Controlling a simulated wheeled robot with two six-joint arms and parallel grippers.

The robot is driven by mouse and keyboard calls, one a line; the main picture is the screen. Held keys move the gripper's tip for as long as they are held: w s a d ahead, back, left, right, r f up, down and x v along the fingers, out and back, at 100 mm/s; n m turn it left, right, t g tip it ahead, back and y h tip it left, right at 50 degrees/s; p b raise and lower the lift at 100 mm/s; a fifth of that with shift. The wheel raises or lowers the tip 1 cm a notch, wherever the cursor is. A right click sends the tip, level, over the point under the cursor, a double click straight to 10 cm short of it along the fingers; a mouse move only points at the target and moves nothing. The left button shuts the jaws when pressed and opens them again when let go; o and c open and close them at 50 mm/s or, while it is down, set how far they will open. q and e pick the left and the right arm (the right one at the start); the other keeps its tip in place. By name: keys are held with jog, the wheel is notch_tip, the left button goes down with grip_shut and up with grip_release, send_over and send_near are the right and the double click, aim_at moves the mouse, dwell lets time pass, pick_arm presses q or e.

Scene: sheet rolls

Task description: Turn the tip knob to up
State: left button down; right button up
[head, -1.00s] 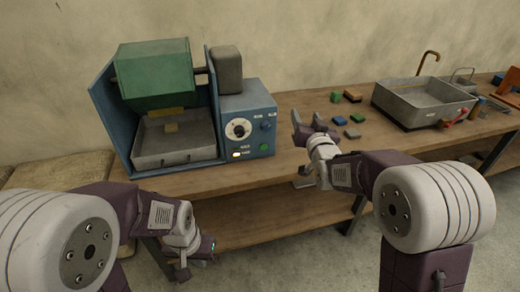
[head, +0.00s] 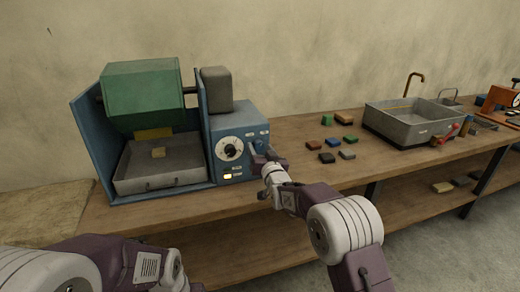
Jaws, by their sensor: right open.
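A blue machine holds a green faceted drum (head: 143,95) above a grey tray (head: 160,172). Its control box (head: 238,122) carries a large black-and-white dial (head: 231,149), small blue controls at the upper right and a lit yellow indicator (head: 228,177). I cannot read which control is the tip knob. My right gripper (head: 262,157) is open at the right side of the panel's front and covers its lower right part. I cannot tell whether it touches a control. My left arm's wrist (head: 160,266) is at the bottom left, and its fingers are out of frame.
The machine stands on a wooden bench (head: 300,180). Several small coloured blocks (head: 326,157) lie right of the panel. The bench top between the blocks and the front edge is clear.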

jog(key=shift+w+a, duration=0.1)
jog(key=shift+w, duration=0.3)
grip_shut()
